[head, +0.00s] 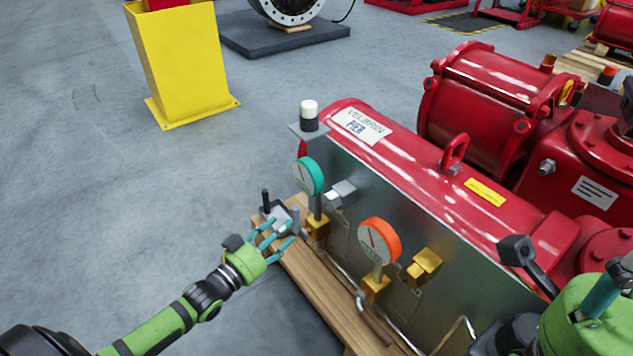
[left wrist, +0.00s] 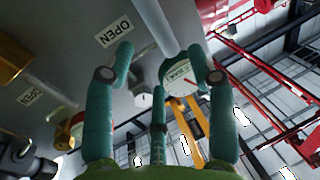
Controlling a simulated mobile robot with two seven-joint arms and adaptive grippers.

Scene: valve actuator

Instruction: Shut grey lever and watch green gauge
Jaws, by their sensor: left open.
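The green gauge (head: 308,175) stands upright on a brass fitting at the left end of the grey panel. Its white face (left wrist: 178,72) shows beyond my fingers in the left wrist view; the reading is too small to tell. A grey lever-like part (head: 284,215) sits left of the gauge, beside my left fingertips; contact is unclear. A light grey bar (left wrist: 155,28) runs between the fingers in the left wrist view. My left gripper (head: 277,236) is open, with nothing clearly held. My right gripper (head: 600,296) is partly in view at the lower right; its fingertips are cut off.
An orange gauge (head: 380,241) and brass fittings stand right of the green gauge. A wooden pallet (head: 318,285) lies below the panel (head: 440,290). The red actuator (head: 420,165) is behind. A yellow stand (head: 180,65) is at upper left. The floor at left is clear.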

